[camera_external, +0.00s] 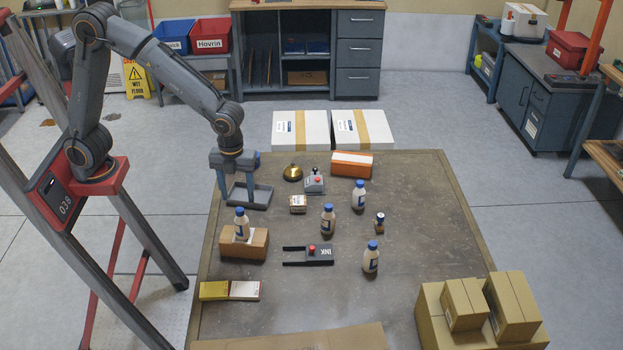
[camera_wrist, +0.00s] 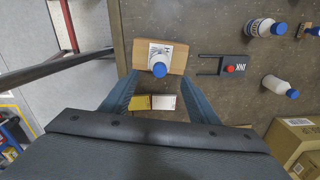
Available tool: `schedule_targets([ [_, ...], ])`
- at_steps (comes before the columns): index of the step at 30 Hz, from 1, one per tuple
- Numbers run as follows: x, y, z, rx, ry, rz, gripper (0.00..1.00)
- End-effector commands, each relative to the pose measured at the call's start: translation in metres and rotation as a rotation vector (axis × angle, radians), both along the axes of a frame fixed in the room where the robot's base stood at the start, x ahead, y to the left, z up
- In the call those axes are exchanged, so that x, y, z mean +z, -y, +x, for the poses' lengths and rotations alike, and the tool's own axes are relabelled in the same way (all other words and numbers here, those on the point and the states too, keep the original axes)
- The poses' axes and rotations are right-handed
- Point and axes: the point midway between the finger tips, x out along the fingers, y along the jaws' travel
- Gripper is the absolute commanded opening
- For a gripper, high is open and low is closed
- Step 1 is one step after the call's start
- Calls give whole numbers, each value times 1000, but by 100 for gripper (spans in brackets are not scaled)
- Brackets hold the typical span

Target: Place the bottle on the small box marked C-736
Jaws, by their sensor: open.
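Several white bottles with blue caps are in view. One bottle (camera_external: 241,224) stands upright on a brown box (camera_external: 258,247) at the table's left side. In the wrist view this bottle's blue cap (camera_wrist: 160,70) covers part of a white label on the brown box (camera_wrist: 177,60); I cannot read a C-736 marking. Three other bottles stand on the table, at the middle (camera_external: 327,220), further back (camera_external: 358,197) and front right (camera_external: 371,258). My gripper (camera_external: 237,200) is open and points down, behind the bottle on the box. It holds nothing; its fingers spread wide in the wrist view (camera_wrist: 160,78).
A small labelled box (camera_external: 298,204), brass bell (camera_external: 293,173), grey stamp device (camera_external: 314,183), orange box (camera_external: 351,165), small stamp (camera_external: 379,223) and black INK holder (camera_external: 318,255) sit on the table. A yellow-white box (camera_external: 229,291) lies front left. Cartons (camera_external: 445,322) stand front right.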

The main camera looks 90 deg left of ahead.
Motion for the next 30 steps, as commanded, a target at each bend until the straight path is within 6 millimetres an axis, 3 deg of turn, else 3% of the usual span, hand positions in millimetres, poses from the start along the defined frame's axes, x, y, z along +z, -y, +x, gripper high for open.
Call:
schedule_targets([
  [4, 3, -5, -4, 52, 3, -1, 55],
  [8, -5, -25, -22, 272, 11, -4, 55],
  [15, -31, -76, -79, 961, 46, -29, 55],
  [21, -50, -104, -126, 1459, 65, -62, 55],
  [25, -56, -112, -144, 1649, 71, -78, 55],
  [30, -59, -116, -151, 1733, 72, -84, 55],
])
